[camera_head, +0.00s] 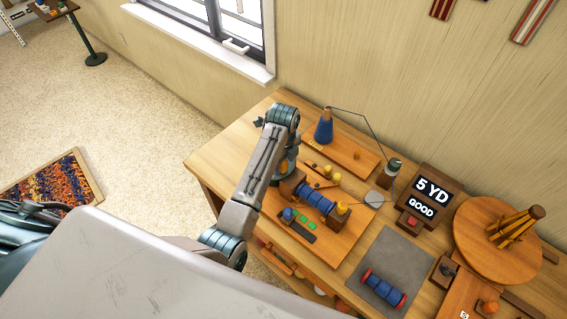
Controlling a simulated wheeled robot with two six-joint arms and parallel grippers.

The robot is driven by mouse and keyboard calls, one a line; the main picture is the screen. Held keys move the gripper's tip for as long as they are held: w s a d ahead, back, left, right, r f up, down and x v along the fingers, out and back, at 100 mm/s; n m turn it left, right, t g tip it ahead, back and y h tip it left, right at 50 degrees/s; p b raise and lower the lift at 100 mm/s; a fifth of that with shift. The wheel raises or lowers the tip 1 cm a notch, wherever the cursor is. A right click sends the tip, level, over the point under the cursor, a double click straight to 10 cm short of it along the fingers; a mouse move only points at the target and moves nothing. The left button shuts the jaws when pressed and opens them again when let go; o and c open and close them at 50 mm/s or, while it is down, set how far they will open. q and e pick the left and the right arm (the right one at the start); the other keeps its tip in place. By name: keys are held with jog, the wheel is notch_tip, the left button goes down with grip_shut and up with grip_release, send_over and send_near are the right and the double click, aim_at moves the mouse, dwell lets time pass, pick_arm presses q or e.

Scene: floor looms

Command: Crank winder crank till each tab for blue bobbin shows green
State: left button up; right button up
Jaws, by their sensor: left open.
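The winder (333,222) stands on the wooden bench, with a blue bobbin (316,198) lying across it between wooden blocks. A yellow knob (341,208) is at its right end; I cannot tell whether it is the crank. In front, beside a small blue ball (288,214), is a dark strip with tabs (306,222); at least two look green, the others are too small to read. My left arm rises from below and bends down at the winder's left end. My left gripper (281,178) is open there, mostly hidden by the arm; contact cannot be seen. My right gripper is not in view.
A blue yarn cone (324,128) stands on a board behind. A sign (431,196) reads "5 YD GOOD". A blue bobbin with red ends (382,289) lies on a grey mat (398,258). A round wooden turntable (470,240) fills the right.

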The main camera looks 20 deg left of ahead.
pick_arm(q)
jog(key=shift+r, duration=3)
jog(key=shift+r, duration=0.15)
